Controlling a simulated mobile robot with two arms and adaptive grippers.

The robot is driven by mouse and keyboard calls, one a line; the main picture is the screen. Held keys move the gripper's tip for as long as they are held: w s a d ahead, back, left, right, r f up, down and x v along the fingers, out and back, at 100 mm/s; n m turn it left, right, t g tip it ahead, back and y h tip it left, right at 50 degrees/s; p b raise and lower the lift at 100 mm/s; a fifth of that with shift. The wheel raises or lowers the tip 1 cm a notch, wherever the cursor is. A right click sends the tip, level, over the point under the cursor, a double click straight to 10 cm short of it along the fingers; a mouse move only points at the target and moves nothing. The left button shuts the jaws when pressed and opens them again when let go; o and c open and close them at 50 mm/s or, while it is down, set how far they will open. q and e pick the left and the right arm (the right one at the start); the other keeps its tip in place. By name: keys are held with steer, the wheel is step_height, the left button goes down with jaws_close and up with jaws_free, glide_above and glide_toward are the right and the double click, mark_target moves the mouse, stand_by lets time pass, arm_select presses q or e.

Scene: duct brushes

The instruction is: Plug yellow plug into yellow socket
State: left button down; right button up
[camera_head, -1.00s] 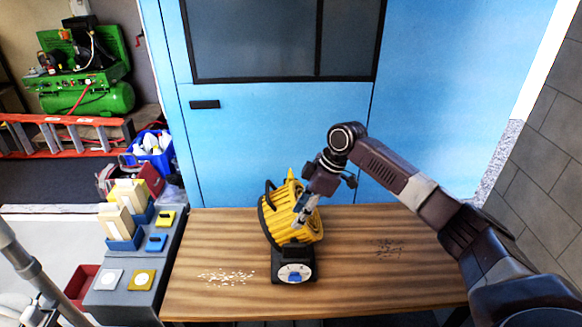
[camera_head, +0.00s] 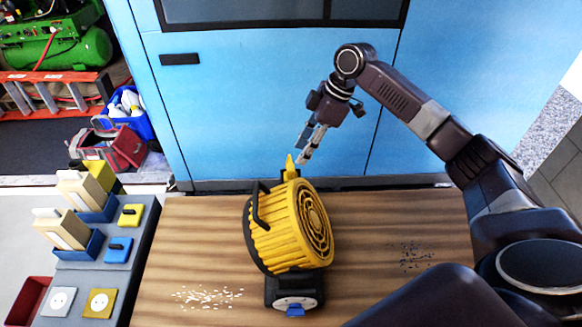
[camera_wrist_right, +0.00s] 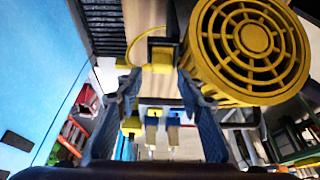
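A yellow piece that looks like the yellow plug (camera_head: 290,166) stands up behind the yellow fan (camera_head: 287,228). In the right wrist view a yellow block (camera_wrist_right: 160,60) with a black part and a thin yellow cord appears ahead of the fingers. My right gripper (camera_head: 303,158) is just above and right of the plug, pointing down. Its fingers are apart, with no visible contact in the wrist view (camera_wrist_right: 159,78). The yellow socket (camera_head: 100,303) lies on the grey stand at the lower left, empty. My left gripper is not in view.
The fan stands on the wooden table (camera_head: 200,240). The grey stand (camera_head: 140,232) also carries a white socket (camera_head: 61,300), yellow and blue switch-like pieces, and blue holders with beige blocks. Small scraps lie on the table. A blue wall (camera_head: 240,90) rises behind.

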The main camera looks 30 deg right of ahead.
mark_target(292, 166)
steer(key=shift+p+x, duration=0.3)
steer(key=shift+x, duration=0.85)
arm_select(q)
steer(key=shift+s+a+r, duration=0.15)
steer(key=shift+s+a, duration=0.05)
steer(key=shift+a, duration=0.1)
arm_select(e)
steer(key=shift+a+f, duration=0.1)
